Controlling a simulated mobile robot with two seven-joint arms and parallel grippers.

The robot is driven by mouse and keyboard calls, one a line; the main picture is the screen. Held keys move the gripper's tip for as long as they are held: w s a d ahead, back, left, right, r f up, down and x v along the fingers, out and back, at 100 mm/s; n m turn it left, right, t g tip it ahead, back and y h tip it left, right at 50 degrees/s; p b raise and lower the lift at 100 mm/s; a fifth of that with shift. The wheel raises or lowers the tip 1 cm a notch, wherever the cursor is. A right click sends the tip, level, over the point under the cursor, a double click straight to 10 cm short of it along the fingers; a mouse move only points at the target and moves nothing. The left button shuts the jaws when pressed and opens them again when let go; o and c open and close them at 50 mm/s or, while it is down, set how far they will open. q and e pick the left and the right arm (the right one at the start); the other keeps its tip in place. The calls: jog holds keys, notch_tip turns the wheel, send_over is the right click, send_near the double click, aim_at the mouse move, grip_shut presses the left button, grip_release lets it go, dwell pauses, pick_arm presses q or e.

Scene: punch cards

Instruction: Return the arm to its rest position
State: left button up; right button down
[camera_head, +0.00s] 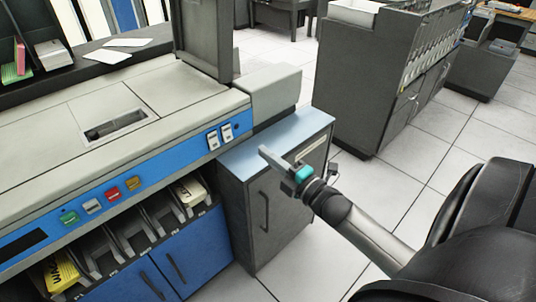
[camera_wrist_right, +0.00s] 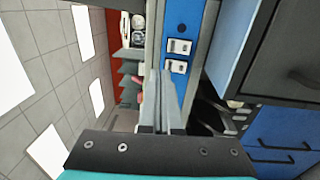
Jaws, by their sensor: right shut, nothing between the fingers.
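My right gripper (camera_head: 265,153) reaches in from the right in the head view, its two fingers together and empty. It appears in front of the blue-topped grey cabinet (camera_head: 262,220), pointing toward the card machine (camera_head: 150,85). In the right wrist view its shut fingers (camera_wrist_right: 157,80) point toward the machine's blue panel and two white switches (camera_wrist_right: 178,47), with nothing held. The switches also show in the head view (camera_head: 213,140). I cannot tell whether the fingers touch anything. My left gripper is not in view.
The machine's blue front has several coloured buttons (camera_head: 112,194) above card slots, with a yellow card stack (camera_head: 62,275) at lower left. White cards (camera_head: 107,56) lie on a dark shelf behind. A grey cabinet (camera_head: 365,75) stands farther back. Tiled floor (camera_head: 410,150) is open between.

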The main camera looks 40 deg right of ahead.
dwell(0.3)
jog(key=s+f+m+g+h, duration=0.1)
jog(key=s+f+m+g, duration=0.35)
jog(key=f, duration=0.85)
jog(key=s+f+m+g+h, duration=0.25)
jog(key=s+f+m, duration=0.2)
jog(key=f, duration=0.85)
jog(key=s+a+f+m+g, duration=0.4)
jog(key=s+f, duration=0.5)
jog(key=s, duration=0.3)
jog(key=s+a+f+m+g+y, duration=0.1)
jog(key=s+a+f+m+g, duration=0.2)
jog(key=s+f, duration=0.6)
jog(key=s+a+g, duration=0.2)
jog(key=s+a, duration=0.1)
jog(key=shift+s+a+f+m+g, duration=0.25)
jog(key=shift+s+f+m+g, duration=0.05)
jog(key=shift+s+m, duration=0.1)
